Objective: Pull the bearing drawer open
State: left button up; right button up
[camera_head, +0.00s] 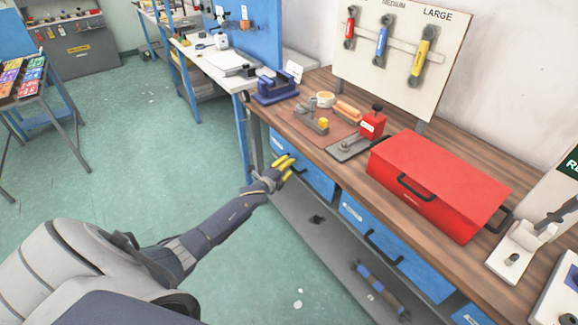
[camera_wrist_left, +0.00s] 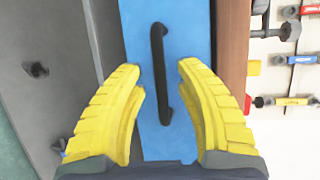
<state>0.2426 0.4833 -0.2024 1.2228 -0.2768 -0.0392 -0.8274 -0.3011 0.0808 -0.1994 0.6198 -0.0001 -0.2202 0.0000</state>
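My left gripper (camera_head: 286,166) has yellow fingers and is in front of the leftmost blue drawer (camera_head: 313,178) under the workbench. In the left wrist view the gripper (camera_wrist_left: 160,70) is open, with one finger on each side of the drawer's black bar handle (camera_wrist_left: 157,60). Visible gaps separate both fingertips from the handle. The blue drawer front (camera_wrist_left: 195,35) appears shut. Another blue drawer (camera_head: 408,262) with a black handle is to its right and also looks shut. The drawer labels are too small to read. My right gripper is not in view.
The wooden benchtop (camera_head: 345,178) holds a red toolbox (camera_head: 440,170), a blue vise (camera_head: 275,88) and a red bottle (camera_head: 373,122). A grey lower shelf (camera_head: 325,240) lies below the drawers. Open green floor (camera_head: 140,130) is on the left.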

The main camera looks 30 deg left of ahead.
pick_arm(q)
jog(key=shift+w+f, duration=0.1)
jog(key=shift+w, duration=0.55)
jog(key=shift+c, duration=0.4)
grip_shut()
